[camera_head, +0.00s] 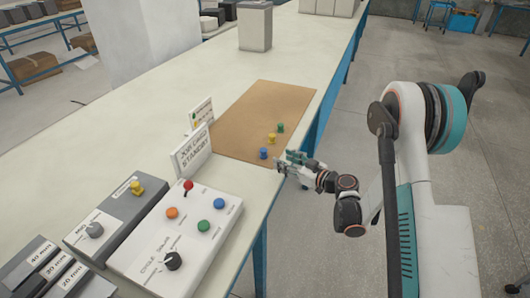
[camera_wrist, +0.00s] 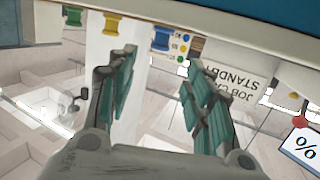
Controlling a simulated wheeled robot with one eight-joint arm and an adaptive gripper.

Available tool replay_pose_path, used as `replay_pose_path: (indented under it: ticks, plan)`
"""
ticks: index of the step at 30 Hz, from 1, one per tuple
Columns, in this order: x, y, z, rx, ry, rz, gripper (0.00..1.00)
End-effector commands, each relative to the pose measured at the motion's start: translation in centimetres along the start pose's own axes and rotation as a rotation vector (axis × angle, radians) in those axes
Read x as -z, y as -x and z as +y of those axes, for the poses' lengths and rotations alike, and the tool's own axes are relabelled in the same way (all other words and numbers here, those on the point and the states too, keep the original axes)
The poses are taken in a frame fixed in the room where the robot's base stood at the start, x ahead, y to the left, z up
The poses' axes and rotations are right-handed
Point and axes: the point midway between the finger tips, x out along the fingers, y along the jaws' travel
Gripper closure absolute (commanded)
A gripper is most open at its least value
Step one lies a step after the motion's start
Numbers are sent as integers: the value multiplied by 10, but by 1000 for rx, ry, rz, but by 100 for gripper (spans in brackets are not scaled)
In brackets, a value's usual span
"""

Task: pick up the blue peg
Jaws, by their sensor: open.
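The blue peg (camera_head: 263,153) stands on the brown mat (camera_head: 262,104) near the mat's front edge. In the wrist view the blue peg (camera_wrist: 161,40) shows between the two fingertips, beyond them. My gripper (camera_head: 283,161) is just right of the blue peg in the head view, at the table's edge. The wrist view shows my gripper (camera_wrist: 160,60) open, with nothing between its fingers. I cannot tell the exact gap between the fingers and the peg.
A yellow peg (camera_head: 272,138) and a green peg (camera_head: 281,127) stand in a row behind the blue peg. A "JOB CARD STANDBY" sign (camera_head: 192,152) stands to the left. A white control box (camera_head: 203,225) with buttons is nearer. The mat's far part is clear.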

Motion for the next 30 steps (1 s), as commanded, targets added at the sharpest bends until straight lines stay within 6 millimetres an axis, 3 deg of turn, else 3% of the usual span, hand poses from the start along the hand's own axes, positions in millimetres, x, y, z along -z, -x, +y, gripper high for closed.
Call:
replay_pose_path:
  ticks: [9,19,30]
  plan:
    - [-1,-54,0,0,1,1,53]
    - [-2,-73,0,-1,1,1,53]
    - [-3,-117,0,-2,1,1,53]
